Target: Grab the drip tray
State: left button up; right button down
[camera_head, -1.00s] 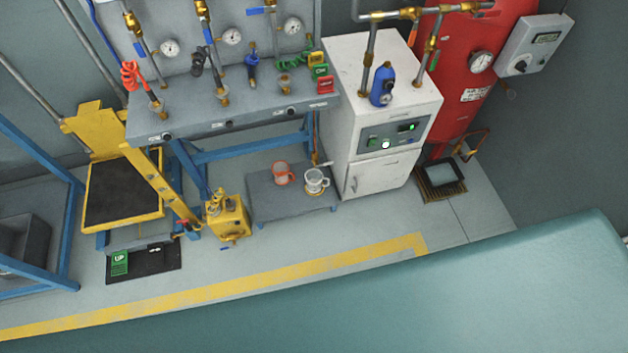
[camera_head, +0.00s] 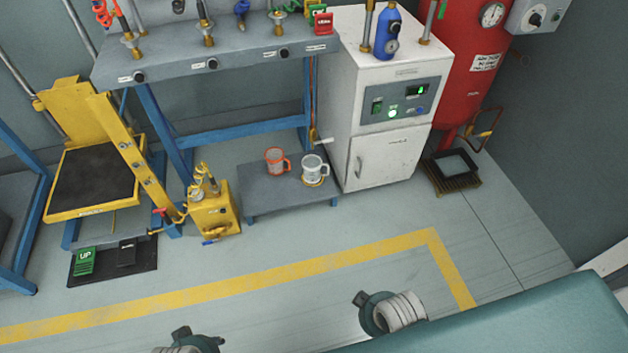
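The drip tray (camera_head: 462,179) appears to be the small dark, rectangular tray on the floor below the red tank (camera_head: 474,75), right of the white cabinet. Its inside looks pale grey, and a brown slatted edge shows around its base. A bent copper-coloured pipe (camera_head: 487,130) comes down beside it. Rounded grey and teal parts of my arms show at the bottom edge, well short of the tray. No fingers of my left or right gripper can be made out.
The white cabinet (camera_head: 378,150) stands left of the tray; a grey wall is on the right. A low grey stand (camera_head: 262,195) holds an orange cup (camera_head: 276,162) and a clear cup (camera_head: 313,168). Floor in front is open, with a yellow line (camera_head: 330,262).

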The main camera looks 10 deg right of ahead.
aim_at(457, 163)
jog(key=k+l+z, duration=0.1)
jog(key=z, duration=1.35)
jog(key=i+l, duration=0.05)
jog(key=l, duration=0.05)
